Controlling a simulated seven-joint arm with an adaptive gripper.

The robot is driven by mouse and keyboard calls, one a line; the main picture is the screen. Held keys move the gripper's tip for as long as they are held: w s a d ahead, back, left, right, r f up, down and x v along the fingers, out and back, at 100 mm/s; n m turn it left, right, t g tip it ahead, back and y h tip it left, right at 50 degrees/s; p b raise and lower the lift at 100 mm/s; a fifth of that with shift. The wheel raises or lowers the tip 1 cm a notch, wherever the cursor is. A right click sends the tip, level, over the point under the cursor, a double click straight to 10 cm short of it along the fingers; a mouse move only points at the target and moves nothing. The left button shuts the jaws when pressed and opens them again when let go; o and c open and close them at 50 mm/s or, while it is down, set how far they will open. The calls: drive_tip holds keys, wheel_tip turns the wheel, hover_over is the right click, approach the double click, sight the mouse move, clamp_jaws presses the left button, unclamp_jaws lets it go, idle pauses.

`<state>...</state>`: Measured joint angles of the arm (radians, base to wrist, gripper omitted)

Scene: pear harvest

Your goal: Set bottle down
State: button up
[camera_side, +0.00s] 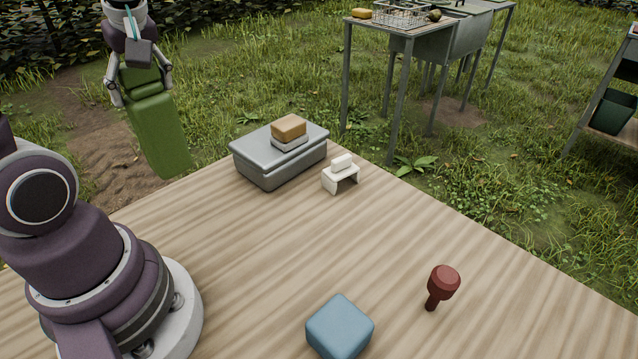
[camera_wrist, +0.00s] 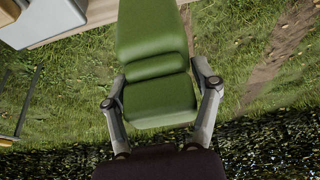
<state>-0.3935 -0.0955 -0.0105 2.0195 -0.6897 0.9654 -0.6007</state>
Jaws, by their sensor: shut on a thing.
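A green bottle (camera_side: 158,130) with a blocky body hangs from my gripper (camera_side: 140,93) at the upper left of the side view. It is slightly tilted and appears beyond the far left edge of the table. My gripper is shut on its upper part, with one finger on each side. In the wrist view the green bottle (camera_wrist: 155,60) fills the middle, between the two fingers of my gripper (camera_wrist: 162,95). Its far end reaches the top edge of that view.
The wooden table (camera_side: 250,250) has clear room in its middle. On it are a grey case (camera_side: 265,170) with a tan block (camera_side: 289,127) on top, a small white stand (camera_side: 341,178), a blue block (camera_side: 340,328) and a dark red knobbed tool (camera_side: 441,285). A metal bench (camera_side: 395,90) stands behind.

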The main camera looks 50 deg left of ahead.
drive_tip(key=w+d+f+m+t+h, duration=0.2)
drive_tip(key=d+m, duration=0.7)
drive_tip(key=d, duration=0.3)
drive_tip(key=w+d+f+m+t+h, duration=0.2)
drive_tip(key=w+d+m+t+h, duration=0.1)
drive_tip(key=d+m, duration=0.7)
drive_tip(key=w+d+f, duration=0.2)
drive_tip(key=w, duration=0.5)
drive_tip(key=w+d+f, duration=0.2)
drive_tip(key=w+d, duration=0.1)
drive_tip(key=w, duration=0.4)
drive_tip(key=shift+w+d+f+n, duration=0.2)
drive_tip(key=shift+d+f+n, duration=0.1)
drive_tip(key=shift+f, duration=0.1)
drive_tip(key=shift+f, duration=0.2)
drive_tip(key=o, duration=1.2)
drive_tip(key=shift+o, duration=0.2)
